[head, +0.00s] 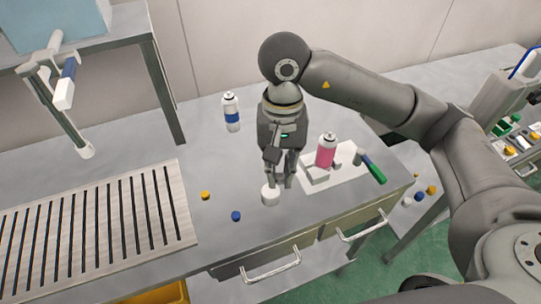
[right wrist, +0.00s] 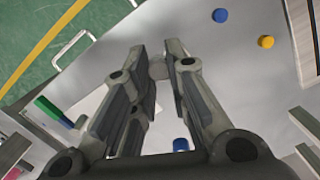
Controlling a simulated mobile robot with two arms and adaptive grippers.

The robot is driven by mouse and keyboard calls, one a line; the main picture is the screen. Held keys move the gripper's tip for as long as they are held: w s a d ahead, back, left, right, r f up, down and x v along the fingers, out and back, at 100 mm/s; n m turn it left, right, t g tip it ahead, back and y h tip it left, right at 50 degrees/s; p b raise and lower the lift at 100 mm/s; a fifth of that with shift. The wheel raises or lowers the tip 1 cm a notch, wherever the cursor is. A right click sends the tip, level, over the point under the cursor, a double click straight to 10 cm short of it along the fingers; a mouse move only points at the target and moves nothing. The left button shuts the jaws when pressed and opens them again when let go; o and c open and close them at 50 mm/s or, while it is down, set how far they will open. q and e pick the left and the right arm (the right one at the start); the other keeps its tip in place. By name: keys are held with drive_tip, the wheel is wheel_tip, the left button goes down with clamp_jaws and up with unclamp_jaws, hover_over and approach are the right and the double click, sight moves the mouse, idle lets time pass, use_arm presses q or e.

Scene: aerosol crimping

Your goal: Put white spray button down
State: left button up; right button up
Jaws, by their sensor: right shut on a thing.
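My right gripper (head: 276,186) points down over the grey table in the head view. It is shut on the white spray button (head: 270,195), which shows just below the fingertips near the table's front part. In the right wrist view, the fingertips (right wrist: 160,62) close around the pale button (right wrist: 158,70), which is partly hidden by the fingers. Whether the button touches the table, I cannot tell. My left gripper is not in view.
A yellow cap (head: 205,195) and a blue cap (head: 236,216) lie to the left. A pink can (head: 326,152) stands on a white mat (head: 347,173) beside a green-handled tool (head: 374,171). A blue-banded can (head: 231,113) stands behind. A slatted panel (head: 95,235) is at left.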

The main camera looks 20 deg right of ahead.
drive_tip(key=w+f+p, duration=0.2)
drive_tip(key=w, duration=0.3)
drive_tip(key=p, duration=0.1)
hover_over(262, 174)
drive_tip(key=f, duration=0.5)
drive_tip(key=shift+s+d+f, duration=0.1)
drive_tip(key=shift+s+f, duration=0.1)
drive_tip(key=shift+f, duration=0.1)
drive_tip(key=shift+w+f+p, duration=0.3)
drive_tip(key=shift+f, duration=0.1)
drive_tip(key=shift+w+f, duration=0.15)
drive_tip(key=shift+f, duration=0.1)
wheel_tip(262, 174, down, 2)
drive_tip(key=shift+f+p, duration=0.1)
drive_tip(key=shift+p, duration=0.9)
drive_tip(key=shift+f, duration=0.25)
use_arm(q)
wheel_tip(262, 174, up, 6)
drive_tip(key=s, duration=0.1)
use_arm(e)
drive_tip(key=shift+f, duration=0.1)
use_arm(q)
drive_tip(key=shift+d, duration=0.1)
